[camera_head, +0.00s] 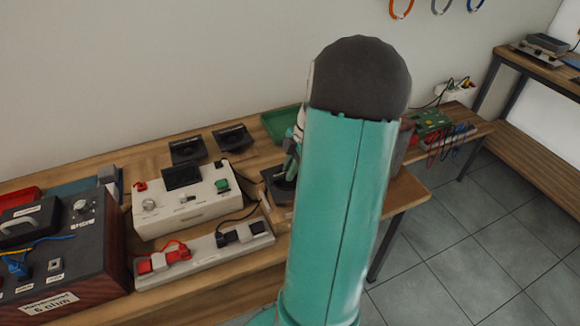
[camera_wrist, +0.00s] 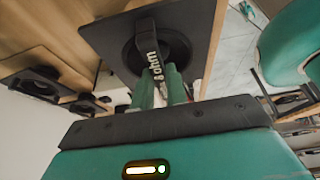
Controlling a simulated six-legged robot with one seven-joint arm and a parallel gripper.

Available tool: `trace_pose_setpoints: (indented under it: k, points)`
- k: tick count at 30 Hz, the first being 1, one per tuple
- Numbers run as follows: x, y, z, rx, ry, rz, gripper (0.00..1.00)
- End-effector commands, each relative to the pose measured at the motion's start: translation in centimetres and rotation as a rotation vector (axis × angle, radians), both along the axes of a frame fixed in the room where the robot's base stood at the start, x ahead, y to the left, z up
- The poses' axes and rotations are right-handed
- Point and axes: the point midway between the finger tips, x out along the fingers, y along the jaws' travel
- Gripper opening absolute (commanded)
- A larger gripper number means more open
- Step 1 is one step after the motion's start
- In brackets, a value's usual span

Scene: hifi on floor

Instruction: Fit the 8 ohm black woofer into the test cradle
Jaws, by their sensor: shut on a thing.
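The 8 ohm black woofer (camera_wrist: 112,38) is a square black plate with a round cone and a raised grip lettered "8 ohm". My gripper (camera_wrist: 166,88) is shut on that grip in the wrist view. In the head view, my gripper (camera_head: 292,158) is partly hidden by my teal arm. The woofer (camera_head: 277,184) shows below it, over the right part of the bench. I cannot tell whether it touches the surface beneath. I cannot make out the test cradle for certain; my arm hides part of the bench there.
Two other black square speakers (camera_head: 187,151) (camera_head: 232,138) lie at the back of the bench. A cream instrument box (camera_head: 185,205), a power strip (camera_head: 205,255), a dark box marked 6 ohm (camera_head: 85,265) and a green tray (camera_head: 283,122) are nearby. A green circuit board (camera_head: 430,122) lies right.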

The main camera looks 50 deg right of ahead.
Motion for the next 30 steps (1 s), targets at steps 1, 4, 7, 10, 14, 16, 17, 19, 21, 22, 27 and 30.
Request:
trace_pose_setpoints:
  k: [1,4,7,10,14,16,17,19,21,22,27,30]
  points:
    - [0.0,0.0,-0.1,0.000,-0.001,0.000,0.00]
    - [0.0,0.0,-0.3,0.000,-0.001,0.000,0.00]
    - [0.0,0.0,-0.6,0.000,0.000,0.000,0.00]
    - [0.0,0.0,-0.9,0.000,0.000,0.001,0.00]
    - [0.0,0.0,-1.2,-0.001,-0.001,0.001,0.00]
    - [0.0,0.0,-1.4,-0.001,-0.001,0.001,0.00]
    - [0.0,0.0,-1.5,-0.001,-0.001,0.001,0.00]
    - [0.0,0.0,-1.7,0.000,0.000,0.001,0.00]
    - [0.0,0.0,-1.9,0.001,-0.001,0.001,0.00]
    - [0.0,0.0,-2.0,0.001,-0.001,0.001,0.00]
    - [0.0,0.0,-2.5,0.000,0.000,0.001,0.00]
    - [0.0,0.0,-2.7,-0.001,-0.001,0.001,0.00]
